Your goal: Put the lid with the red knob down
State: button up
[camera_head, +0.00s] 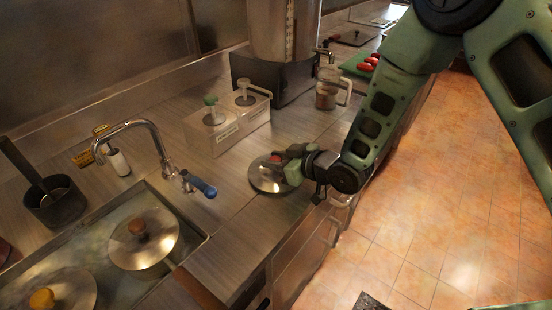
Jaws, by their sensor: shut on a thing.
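The lid with the red knob (266,181) is a round, shiny metal lid over the counter, to the right of the sink. My gripper (279,162) is shut on its red knob, reaching in from the right. The gripper hides part of the knob and the lid's right side. The lid looks roughly level and at or very close to the counter surface; I cannot tell whether it touches.
A sink (97,238) at left holds a lid with a brown knob (143,238) and one with a yellow knob (56,291). A faucet (140,125), blue-handled tap (199,185), pump dispensers (212,127) and a jug (327,88) stand around. Bare counter (224,222) lies left of the held lid.

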jog(key=shift+f, duration=0.2)
jog(key=o, duration=1)
jog(key=shift+r, duration=0.1)
jog(key=shift+r, duration=0.1)
jog(key=b+v, duration=0.3)
jog(key=v, duration=0.9)
jog(key=s+d+r+m+g+h, duration=0.1)
jog(key=s+r+g+h, duration=0.1)
jog(key=s, duration=0.5)
jog(key=s+d+r+m+g+h, duration=0.1)
jog(key=s+d+r+g+h, duration=0.1)
jog(key=s, duration=0.6)
jog(key=s+d+r+g+h, duration=0.2)
jog(key=s+r+g+h, duration=0.1)
jog(key=s+h, duration=0.3)
jog(key=shift+s+d+m+g, duration=0.35)
jog(key=shift+s+g, duration=0.35)
jog(key=shift+s, duration=0.45)
jog(key=shift+a+r, duration=0.1)
